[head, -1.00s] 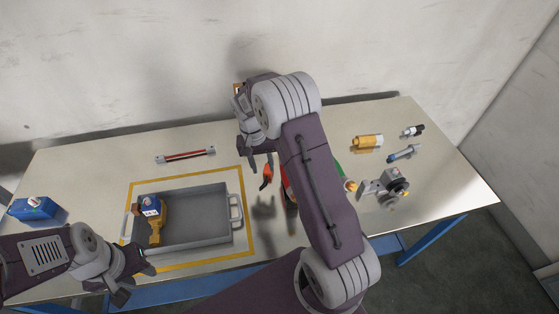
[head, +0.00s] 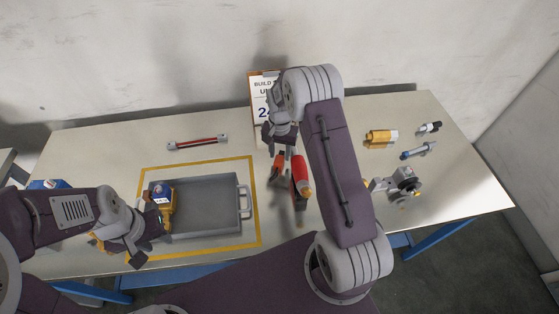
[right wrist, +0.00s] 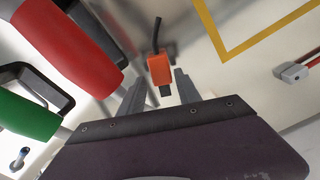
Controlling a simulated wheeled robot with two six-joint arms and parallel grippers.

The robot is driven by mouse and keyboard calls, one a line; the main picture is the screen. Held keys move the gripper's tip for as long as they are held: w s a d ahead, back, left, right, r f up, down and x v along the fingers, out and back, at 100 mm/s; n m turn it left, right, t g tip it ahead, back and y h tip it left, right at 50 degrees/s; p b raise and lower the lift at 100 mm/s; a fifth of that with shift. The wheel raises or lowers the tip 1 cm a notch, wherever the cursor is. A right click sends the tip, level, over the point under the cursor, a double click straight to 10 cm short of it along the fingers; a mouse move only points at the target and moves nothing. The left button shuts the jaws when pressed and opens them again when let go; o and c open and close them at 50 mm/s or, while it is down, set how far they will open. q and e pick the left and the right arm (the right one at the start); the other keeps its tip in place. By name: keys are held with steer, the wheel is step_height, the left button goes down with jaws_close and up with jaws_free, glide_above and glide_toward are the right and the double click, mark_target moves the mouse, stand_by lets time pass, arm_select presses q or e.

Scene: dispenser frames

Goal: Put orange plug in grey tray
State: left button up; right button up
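The orange plug (head: 278,163) lies on the table right of the tray. In the right wrist view the plug (right wrist: 159,69) is an orange block with a black cable at its far end and a dark end towards me. My right gripper (head: 279,142) is open above the plug. In the right wrist view the fingers (right wrist: 158,84) stand apart, one on each side of the plug's near end, with gaps visible. The grey tray (head: 212,208) sits inside a yellow outline on the left. My left gripper (head: 150,247) is near the tray's front left corner and appears open and empty.
A yellow item with a blue top (head: 163,203) stands in the tray's left part; the rest is empty. A red tool (head: 300,176) is close right of the plug; a green one (right wrist: 24,115) is beyond. A red bar (head: 197,142) and sign (head: 259,101) are behind.

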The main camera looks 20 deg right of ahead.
mark_target(279, 158)
step_height(279, 158, down, 3)
steer(key=shift+w+f, duration=0.15)
steer(key=shift+f, duration=0.05)
jaws_close()
steer(key=shift+r, duration=0.1)
step_height(279, 158, up, 10)
steer(key=shift+b, duration=0.3)
